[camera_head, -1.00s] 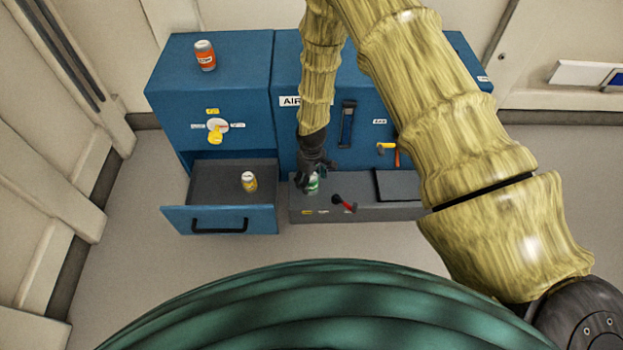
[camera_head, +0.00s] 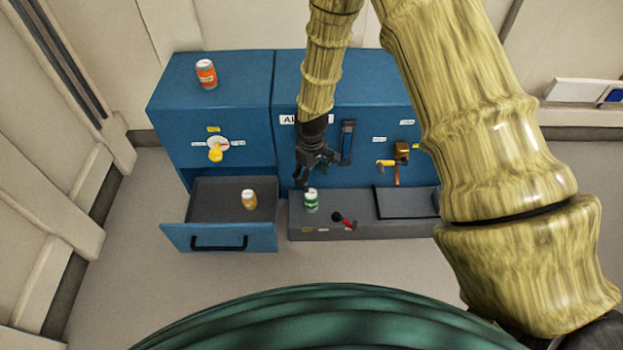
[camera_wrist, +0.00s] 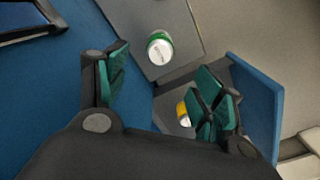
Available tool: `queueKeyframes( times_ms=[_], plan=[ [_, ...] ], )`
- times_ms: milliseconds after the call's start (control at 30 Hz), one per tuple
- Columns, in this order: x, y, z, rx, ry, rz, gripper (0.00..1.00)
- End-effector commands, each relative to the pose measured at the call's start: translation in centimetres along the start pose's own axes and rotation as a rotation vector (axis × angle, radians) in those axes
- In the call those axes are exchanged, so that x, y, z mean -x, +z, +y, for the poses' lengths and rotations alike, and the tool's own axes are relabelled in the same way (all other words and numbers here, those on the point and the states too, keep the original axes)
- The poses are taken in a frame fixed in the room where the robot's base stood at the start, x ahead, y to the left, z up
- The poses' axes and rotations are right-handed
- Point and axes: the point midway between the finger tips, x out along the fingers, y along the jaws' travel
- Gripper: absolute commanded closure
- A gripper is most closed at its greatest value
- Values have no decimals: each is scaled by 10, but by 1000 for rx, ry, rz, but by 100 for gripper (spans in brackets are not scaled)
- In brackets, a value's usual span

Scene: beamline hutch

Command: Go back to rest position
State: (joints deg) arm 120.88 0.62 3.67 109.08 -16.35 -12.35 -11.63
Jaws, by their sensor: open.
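My gripper (camera_head: 313,181) is open and empty in the head view, just above the grey ledge in front of the blue cabinet. A green and white can (camera_head: 311,200) stands upright on the ledge, a little below the fingers and apart from them. In the wrist view my gripper (camera_wrist: 160,95) shows its green finger pads spread wide. The green can (camera_wrist: 160,49) lies beyond the fingertips there, seen mostly from its top.
An open blue drawer (camera_head: 181,238) on the left holds a yellow can (camera_head: 249,199). An orange can (camera_head: 206,74) stands on the cabinet top (camera_head: 240,68). A red-tipped lever (camera_head: 344,219) rises from the ledge (camera_head: 300,228). A yellow-orange handle (camera_head: 390,164) juts from the cabinet front.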

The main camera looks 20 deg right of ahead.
Motion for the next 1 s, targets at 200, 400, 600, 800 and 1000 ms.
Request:
queueKeyframes(
  times_ms=[200, 400, 600, 800, 1000],
  plan=[
    [1, 0, 0, 0, 0, 0, 32],
    [1, 0, 0, 0, 0, 0, 32],
    [1, 0, 0, 0, 0, 0, 32],
    [-16, 18, -10, -27, -16, 0, 32],
    [-68, 93, -52, -150, -60, 6, 32]
  ],
)
